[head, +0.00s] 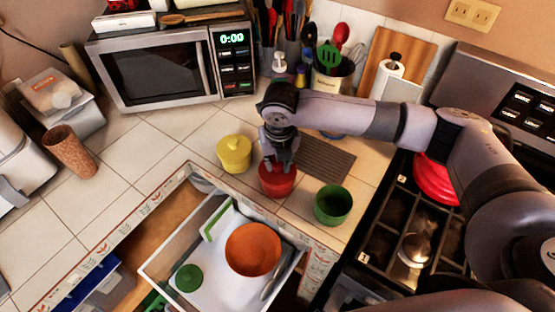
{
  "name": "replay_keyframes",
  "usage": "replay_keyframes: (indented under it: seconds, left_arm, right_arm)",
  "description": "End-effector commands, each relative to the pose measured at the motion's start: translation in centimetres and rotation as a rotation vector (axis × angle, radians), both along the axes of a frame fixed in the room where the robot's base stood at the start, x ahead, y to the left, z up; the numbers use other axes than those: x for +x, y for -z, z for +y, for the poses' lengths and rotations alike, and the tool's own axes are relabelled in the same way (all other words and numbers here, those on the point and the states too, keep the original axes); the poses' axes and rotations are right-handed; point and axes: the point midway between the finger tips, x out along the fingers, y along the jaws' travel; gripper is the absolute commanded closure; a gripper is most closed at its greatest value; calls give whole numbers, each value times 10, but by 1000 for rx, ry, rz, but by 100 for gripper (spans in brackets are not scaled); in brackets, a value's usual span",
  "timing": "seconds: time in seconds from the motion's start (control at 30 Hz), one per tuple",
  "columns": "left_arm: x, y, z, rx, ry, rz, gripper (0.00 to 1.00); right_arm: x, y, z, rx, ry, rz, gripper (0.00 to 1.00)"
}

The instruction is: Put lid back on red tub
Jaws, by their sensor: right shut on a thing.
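The red tub (277,184) stands on the tiled counter near its front edge, between a yellow lidded tub and a green tub. My right gripper (280,163) points down right over the tub's top. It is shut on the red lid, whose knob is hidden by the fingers. Lid and tub are the same red, so I cannot tell whether the lid is fully seated or slightly above the rim. My left gripper is not in view.
The yellow tub (234,154) stands close on the left, the green tub (333,205) on the right. An open drawer (212,285) below holds an orange bowl (253,249) and a green lid (187,278). A microwave (160,65) and utensil holder (331,78) stand behind.

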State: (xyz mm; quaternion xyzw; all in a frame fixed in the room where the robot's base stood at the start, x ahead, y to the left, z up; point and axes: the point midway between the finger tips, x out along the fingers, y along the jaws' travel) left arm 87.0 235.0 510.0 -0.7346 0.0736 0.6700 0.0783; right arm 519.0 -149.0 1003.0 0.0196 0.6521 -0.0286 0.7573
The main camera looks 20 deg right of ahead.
Motion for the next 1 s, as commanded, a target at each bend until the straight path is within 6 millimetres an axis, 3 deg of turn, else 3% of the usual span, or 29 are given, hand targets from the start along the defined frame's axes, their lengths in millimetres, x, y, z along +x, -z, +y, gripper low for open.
replay_keyframes:
  seconds: [0.4,0.43,0.5,0.77,1.0]
  left_arm:
    - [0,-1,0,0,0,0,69]
    - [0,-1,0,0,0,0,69]
    - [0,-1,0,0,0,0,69]
    - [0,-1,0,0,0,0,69]
    - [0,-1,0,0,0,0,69]
  right_arm:
    - [0,0,0,0,0,1,92]
    - [0,0,0,0,0,1,75]
    - [0,0,0,0,0,1,70]
    - [0,0,0,0,0,1,53]
    - [0,0,0,0,0,1,52]
